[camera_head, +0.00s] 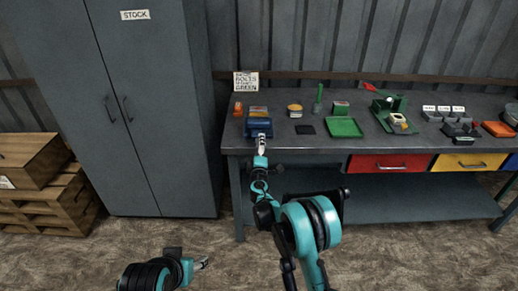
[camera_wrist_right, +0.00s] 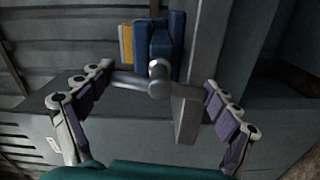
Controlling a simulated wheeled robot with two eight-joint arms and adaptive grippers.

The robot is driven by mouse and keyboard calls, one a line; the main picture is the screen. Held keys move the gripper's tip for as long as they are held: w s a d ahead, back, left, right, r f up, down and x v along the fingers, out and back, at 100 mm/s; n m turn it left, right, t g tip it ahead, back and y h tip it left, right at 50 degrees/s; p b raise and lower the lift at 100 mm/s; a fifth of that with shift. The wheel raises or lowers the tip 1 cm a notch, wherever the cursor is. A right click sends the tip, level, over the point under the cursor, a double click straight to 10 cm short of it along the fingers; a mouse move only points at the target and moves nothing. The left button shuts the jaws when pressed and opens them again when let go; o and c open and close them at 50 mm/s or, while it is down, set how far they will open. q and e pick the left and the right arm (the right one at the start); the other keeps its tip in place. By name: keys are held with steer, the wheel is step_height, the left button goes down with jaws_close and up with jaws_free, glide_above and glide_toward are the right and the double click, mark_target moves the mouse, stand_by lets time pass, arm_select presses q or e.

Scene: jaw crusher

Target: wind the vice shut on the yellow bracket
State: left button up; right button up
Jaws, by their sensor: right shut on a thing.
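The blue vice (camera_head: 258,128) stands at the front left edge of the workbench, and its blue body also shows in the right wrist view (camera_wrist_right: 162,38). The yellow bracket (camera_head: 257,110) is at the back of the vice; in the wrist view it is a yellow strip (camera_wrist_right: 126,42) beside the blue body. I cannot tell whether the jaws touch it. My right gripper (camera_head: 262,144) is at the vice's front, shut on the grey vice handle (camera_wrist_right: 158,88), with a fingertip at each end of the crossbar. My left gripper (camera_head: 203,263) is low over the floor, far from the vice; its fingers are too small to judge.
The workbench (camera_head: 290,145) carries a green tray (camera_head: 344,127), a dark pad (camera_head: 306,130), a yellow round thing (camera_head: 295,108) and a green machine (camera_head: 390,112) right of the vice. A grey cabinet (camera_head: 160,110) stands close on the left. Wooden crates (camera_head: 40,190) are further left.

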stand_by(0.4)
steer(key=o, duration=0.9)
steer(key=shift+s, duration=0.1)
steer(key=s, duration=1.1)
steer(key=shift+s, duration=0.4)
